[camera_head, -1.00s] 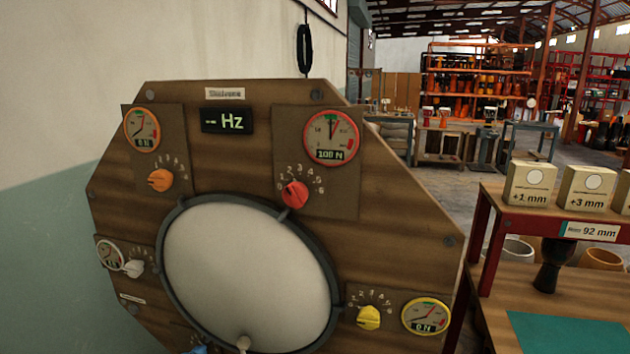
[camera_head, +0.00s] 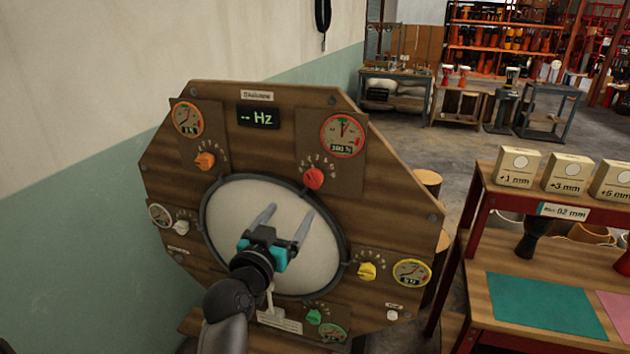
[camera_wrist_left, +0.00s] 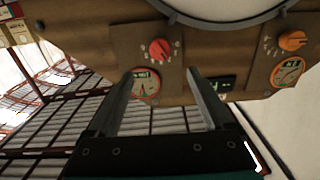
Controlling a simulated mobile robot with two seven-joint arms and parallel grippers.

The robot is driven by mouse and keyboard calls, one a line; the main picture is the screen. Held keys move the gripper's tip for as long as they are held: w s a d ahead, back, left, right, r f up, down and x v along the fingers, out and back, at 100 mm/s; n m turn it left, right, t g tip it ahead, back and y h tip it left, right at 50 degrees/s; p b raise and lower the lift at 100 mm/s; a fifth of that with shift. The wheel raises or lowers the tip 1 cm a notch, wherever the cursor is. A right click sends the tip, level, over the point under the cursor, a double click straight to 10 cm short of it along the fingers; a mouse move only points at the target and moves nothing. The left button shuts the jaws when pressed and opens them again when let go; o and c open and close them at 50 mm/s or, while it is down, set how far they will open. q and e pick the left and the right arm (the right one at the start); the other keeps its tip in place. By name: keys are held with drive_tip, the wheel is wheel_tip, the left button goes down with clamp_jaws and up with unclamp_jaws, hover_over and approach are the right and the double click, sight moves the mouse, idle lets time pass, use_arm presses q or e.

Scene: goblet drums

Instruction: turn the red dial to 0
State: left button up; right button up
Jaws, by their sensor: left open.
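The red dial (camera_head: 313,178) sits on the upper right of the wooden drum panel (camera_head: 395,205), below a red-rimmed gauge (camera_head: 342,134). Its scale numbers are small, and I cannot tell which number it points to. It also shows in the left wrist view (camera_wrist_left: 159,49), beyond the fingertips and apart from them. My left gripper (camera_head: 284,222) is open and empty in front of the pale drumhead (camera_head: 318,250), below and left of the red dial. Its two fingers point up toward the panel's upper part. My right gripper is not in view.
Nearby dials are orange (camera_head: 204,160), white (camera_head: 181,227), yellow (camera_head: 366,271) and green (camera_head: 313,317). A red-framed shelf (camera_head: 485,215) with small boxes stands to the right. A wall (camera_head: 90,150) is close on the left.

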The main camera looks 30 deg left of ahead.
sight(312, 182)
use_arm(q)
drive_tip(key=x, duration=1.4)
drive_tip(key=shift+d, duration=0.1)
drive_tip(key=c, duration=1.3)
